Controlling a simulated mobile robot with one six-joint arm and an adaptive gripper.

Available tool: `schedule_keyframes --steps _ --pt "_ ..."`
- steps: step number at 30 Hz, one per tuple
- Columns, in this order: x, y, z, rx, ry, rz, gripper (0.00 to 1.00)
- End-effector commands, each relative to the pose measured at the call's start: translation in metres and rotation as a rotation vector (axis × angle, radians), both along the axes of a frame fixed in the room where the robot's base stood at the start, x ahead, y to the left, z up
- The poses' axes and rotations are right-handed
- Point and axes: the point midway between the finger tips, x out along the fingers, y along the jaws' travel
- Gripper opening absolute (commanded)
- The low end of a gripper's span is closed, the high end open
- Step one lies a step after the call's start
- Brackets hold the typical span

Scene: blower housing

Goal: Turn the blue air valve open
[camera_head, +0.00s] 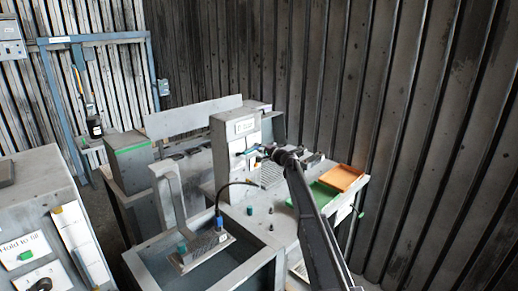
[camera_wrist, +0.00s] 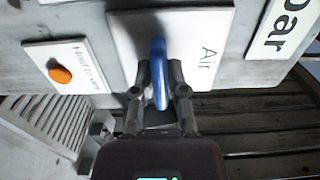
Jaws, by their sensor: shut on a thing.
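The blue air valve handle (camera_wrist: 158,52) shows in the wrist view in front of a white plate (camera_wrist: 205,25) marked "Air". The handle lies nearly lengthwise in that picture, with its lower part between my fingers. My gripper (camera_wrist: 161,82) is shut on the handle, one finger on each side. In the head view my gripper (camera_head: 262,152) is at the face of the upright grey housing (camera_head: 227,158). There the valve is small and partly covered by my gripper.
An orange button (camera_wrist: 60,74) on a "Hold to" plate sits left of the valve in the wrist view. In the head view, a green tray (camera_head: 322,196) and an orange tray (camera_head: 343,178) lie right of the housing. A grey tank (camera_head: 262,254) stands in front.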

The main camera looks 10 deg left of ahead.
Motion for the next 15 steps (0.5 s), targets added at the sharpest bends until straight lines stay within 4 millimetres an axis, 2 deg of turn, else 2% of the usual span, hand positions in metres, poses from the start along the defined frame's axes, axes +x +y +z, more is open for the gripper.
schedule_keyframes --steps 8,15 --pt "0.0002 0.0006 -0.0001 -0.044 -0.057 -0.002 0.0" --pt "0.0002 0.001 -0.0001 -0.136 -0.174 -0.001 0.0"
